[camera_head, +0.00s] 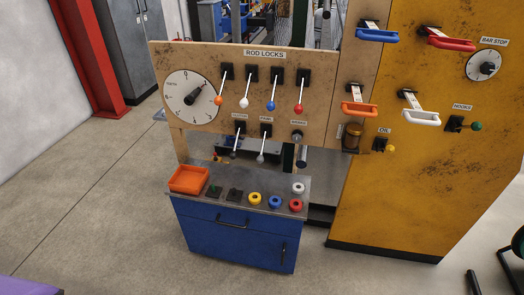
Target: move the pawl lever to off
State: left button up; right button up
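The pawl lever (264,145) is on the lower row of the wooden panel, under a small label that seems to read PAWL. Its thin rod hangs down from a black mount (266,130) and ends in a grey knob (260,158). Beside it on the left is a similar lever with a dark knob (233,154), under another small label. On its right is a round knob (297,136) with its own label. Any on or off marks are too small to read. Neither of my grippers is in view.
Above are several rod-lock levers (244,102) and a white dial (190,98). Below stands a blue cabinet (232,258) with an orange tray (188,180) and coloured rings on top. A yellow cabinet (430,190) is at right. The floor in front is clear.

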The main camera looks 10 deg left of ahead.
aim_at(260, 159)
jog(key=i+l, duration=0.45)
jog(key=l, duration=0.3)
jog(key=i+l+u, duration=0.1)
jog(key=i+l, duration=0.35)
jog(key=l, duration=0.3)
